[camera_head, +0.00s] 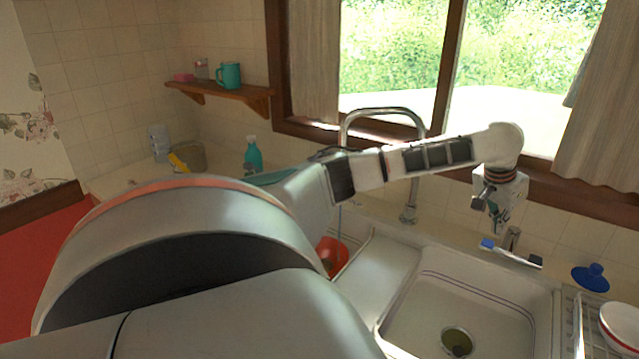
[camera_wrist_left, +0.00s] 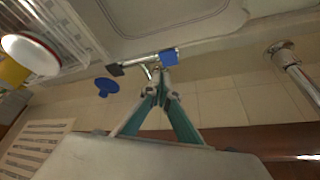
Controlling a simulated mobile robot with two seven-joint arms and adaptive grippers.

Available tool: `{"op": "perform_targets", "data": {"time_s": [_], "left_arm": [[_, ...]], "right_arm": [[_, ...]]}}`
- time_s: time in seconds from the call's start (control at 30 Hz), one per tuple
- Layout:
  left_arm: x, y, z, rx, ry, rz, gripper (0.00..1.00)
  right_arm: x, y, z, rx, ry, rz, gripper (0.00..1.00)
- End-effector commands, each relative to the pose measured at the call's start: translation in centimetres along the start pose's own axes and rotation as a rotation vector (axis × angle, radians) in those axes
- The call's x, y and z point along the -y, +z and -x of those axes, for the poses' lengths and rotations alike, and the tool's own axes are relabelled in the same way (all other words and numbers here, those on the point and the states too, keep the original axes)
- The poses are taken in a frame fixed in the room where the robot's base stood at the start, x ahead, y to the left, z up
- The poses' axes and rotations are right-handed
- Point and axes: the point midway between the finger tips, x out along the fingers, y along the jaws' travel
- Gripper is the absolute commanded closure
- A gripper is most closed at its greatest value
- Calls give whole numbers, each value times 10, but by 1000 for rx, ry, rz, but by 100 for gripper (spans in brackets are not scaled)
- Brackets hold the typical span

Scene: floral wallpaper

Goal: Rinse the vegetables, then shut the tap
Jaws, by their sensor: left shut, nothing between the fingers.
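The tap spout (camera_head: 408,190) arches over the sink, and its outlet end is hidden behind my left arm. A thin pale line that looks like running water (camera_head: 338,218) drops below the arm toward a red bowl (camera_head: 333,252). The bowl is mostly hidden by my arm; I cannot make out vegetables in it. The tap control, a bar with a blue end (camera_head: 487,244) and a dark end (camera_head: 535,262), sits behind the right basin. My left gripper (camera_head: 496,229) is shut and empty just above it; in the left wrist view its tips (camera_wrist_left: 160,74) are close to the bar (camera_wrist_left: 142,63).
The right basin (camera_head: 430,305) is empty apart from its drain. A blue plunger-like item (camera_head: 591,277) and a dish rack (camera_head: 577,325) with a white bowl (camera_head: 620,322) are at the right. A green bottle (camera_head: 252,157) stands by the window; a shelf (camera_head: 222,92) holds a green mug (camera_head: 229,76).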

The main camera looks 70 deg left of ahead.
Motion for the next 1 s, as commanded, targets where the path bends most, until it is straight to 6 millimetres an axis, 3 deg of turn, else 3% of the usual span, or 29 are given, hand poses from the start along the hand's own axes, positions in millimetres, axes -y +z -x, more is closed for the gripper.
{"op": "perform_targets", "data": {"time_s": [0.6,1.0], "left_arm": [[-92,-48,-20,0,2,-1,100],[-98,-51,-22,0,0,-1,100]], "right_arm": [[0,0,0,0,0,-1,100],[0,0,0,-1,0,-1,100]]}}
